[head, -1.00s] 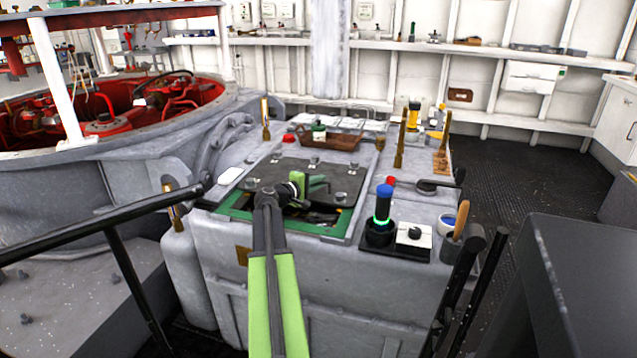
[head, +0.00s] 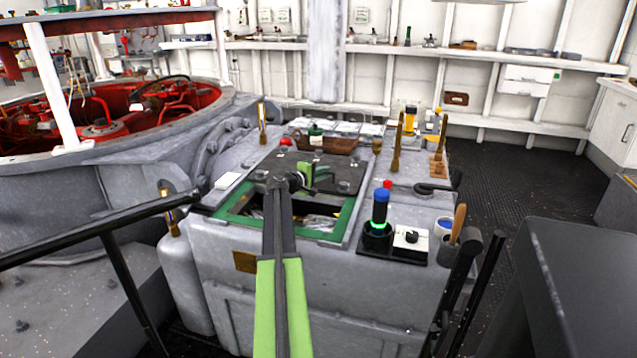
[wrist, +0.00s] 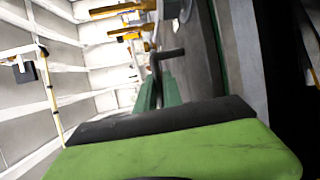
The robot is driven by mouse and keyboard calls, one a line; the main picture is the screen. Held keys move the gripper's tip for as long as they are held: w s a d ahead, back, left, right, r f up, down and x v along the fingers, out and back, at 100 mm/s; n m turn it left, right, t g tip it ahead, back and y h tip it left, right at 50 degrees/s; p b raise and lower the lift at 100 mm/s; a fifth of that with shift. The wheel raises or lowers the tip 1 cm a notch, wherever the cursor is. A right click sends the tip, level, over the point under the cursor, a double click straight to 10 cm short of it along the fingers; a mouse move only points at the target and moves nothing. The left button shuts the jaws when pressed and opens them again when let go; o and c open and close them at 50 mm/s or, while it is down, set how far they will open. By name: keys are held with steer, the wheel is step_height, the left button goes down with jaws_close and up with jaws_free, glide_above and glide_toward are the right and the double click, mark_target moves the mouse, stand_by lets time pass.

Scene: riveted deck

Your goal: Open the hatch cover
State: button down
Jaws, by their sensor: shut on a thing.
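The hatch cover (head: 346,174) is a dark flat plate on top of the grey console. Its near edge lies back from the green-rimmed frame (head: 325,234), so the front part of the opening (head: 310,217) is bare, with jumbled pale and dark shapes inside. My gripper (head: 310,178) is above the plate near its front edge, shut on the cover's handle; my arm hides part of the plate and opening. In the wrist view, a dark bar (wrist: 168,54) stands beyond my green and black gripper body, and the jaw contact is hard to make out.
A brown tray (head: 340,145) with a bottle stands behind the cover. To the right are a blue-topped cylinder with a glowing green ring (head: 379,211), a white box with a black knob (head: 410,239) and a cup with a wooden handle (head: 458,228). A black rail (head: 70,242) crosses at left.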

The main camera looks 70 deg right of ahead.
steer(key=d, duration=0.4)
steer(key=shift+w+d, duration=0.15)
steer(key=shift+w, duration=0.05)
steer(key=c, duration=1.5)
jaws_free()
steer(key=p+v, duration=0.3)
steer(key=v, duration=1.4)
steer(key=shift+a, duration=0.3)
steer(key=shift+r, duration=0.1)
